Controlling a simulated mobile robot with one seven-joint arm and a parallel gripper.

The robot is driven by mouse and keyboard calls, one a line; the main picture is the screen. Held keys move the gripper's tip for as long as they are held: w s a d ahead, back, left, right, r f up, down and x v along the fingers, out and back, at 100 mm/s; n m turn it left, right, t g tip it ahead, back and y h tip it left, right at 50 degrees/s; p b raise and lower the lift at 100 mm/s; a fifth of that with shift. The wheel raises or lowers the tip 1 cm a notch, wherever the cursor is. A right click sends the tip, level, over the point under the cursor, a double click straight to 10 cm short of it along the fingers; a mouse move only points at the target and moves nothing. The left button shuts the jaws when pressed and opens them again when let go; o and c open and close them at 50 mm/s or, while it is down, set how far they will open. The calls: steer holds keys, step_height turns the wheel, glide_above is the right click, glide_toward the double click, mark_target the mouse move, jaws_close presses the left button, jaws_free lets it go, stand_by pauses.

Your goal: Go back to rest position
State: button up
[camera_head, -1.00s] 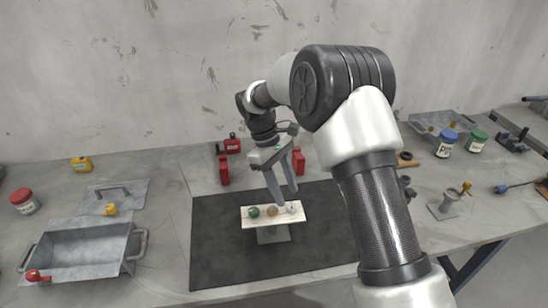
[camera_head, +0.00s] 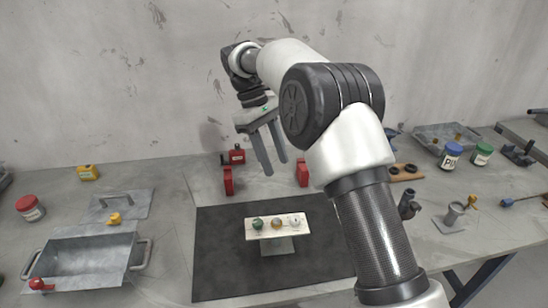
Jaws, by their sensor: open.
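My gripper (camera_head: 268,170) is open and empty. It hangs in the air above the back edge of the dark mat, with its fingers pointing down. Below it, a small white stand (camera_head: 252,233) sits on the mat. The stand bears a green ball (camera_head: 258,224), a tan ball (camera_head: 276,224) and a white ball (camera_head: 294,219) in a row. The fingers are clear of the stand and the balls.
A dark mat (camera_head: 225,270) covers the table's middle. A grey metal tray (camera_head: 90,262) stands left, a red-lidded jar (camera_head: 30,208) beyond it. Red blocks (camera_head: 228,181) stand behind the mat. Jars with blue (camera_head: 451,155) and green lids (camera_head: 482,154) stand right.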

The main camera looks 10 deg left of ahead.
steer(key=s+d+r+m+t+y, duration=0.35)
steer(key=s+d+r+m, duration=0.25)
steer(key=s+d+r, duration=0.65)
steer(key=s+d+f+m+t, duration=0.1)
steer(key=s+d+m+t, duration=0.1)
steer(key=s, duration=0.5)
steer(key=s+d+f+m+t, duration=0.1)
steer(key=s+d+m+t, duration=0.1)
steer(key=s+d, duration=0.4)
steer(key=shift+s+d+m+p, duration=0.35)
steer(key=shift+s+m, duration=0.25)
steer(key=shift+m, duration=0.3)
